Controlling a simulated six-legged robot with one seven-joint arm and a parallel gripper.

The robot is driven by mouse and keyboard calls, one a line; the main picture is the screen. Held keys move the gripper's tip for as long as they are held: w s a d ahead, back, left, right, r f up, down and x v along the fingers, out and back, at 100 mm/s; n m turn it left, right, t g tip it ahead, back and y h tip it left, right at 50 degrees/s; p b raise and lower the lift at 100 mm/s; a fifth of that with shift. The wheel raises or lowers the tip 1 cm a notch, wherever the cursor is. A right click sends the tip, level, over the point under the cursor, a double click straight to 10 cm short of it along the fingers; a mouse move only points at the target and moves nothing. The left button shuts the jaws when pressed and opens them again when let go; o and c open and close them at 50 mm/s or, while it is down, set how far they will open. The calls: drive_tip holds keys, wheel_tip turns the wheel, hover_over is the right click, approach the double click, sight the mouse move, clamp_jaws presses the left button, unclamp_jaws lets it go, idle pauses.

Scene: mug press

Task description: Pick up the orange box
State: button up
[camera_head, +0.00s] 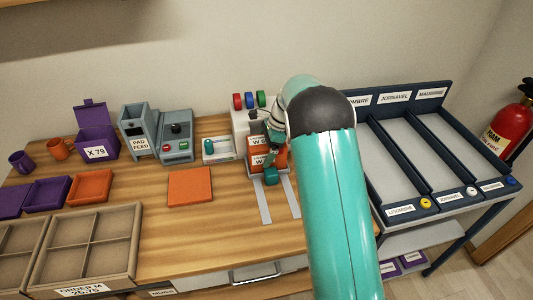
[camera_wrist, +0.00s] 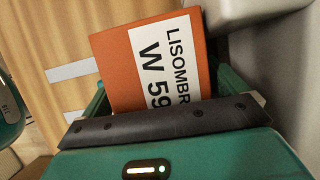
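The orange box, with a white label reading LISOMBR and W 59 (camera_wrist: 150,62), fills the middle of the wrist view. In the head view the orange box (camera_head: 257,143) is at the back of the table, partly hidden by my arm. In the wrist view my gripper (camera_wrist: 160,80) has its teal fingers spread, one on each side of the box. The left finger is very close to the box's edge, and a narrow gap shows at the right. I see no firm grip. The lower part of the box is hidden behind my gripper's dark bar.
A pale machine with coloured knobs (camera_head: 249,100) stands right behind the box. A pad feed unit (camera_head: 138,143) and an orange mat (camera_head: 190,185) lie to the left. A dark sorting rack (camera_head: 438,202) stands at right. Bare wood (camera_head: 215,235) shows in front.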

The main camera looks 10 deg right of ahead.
drive_tip(key=c, duration=1)
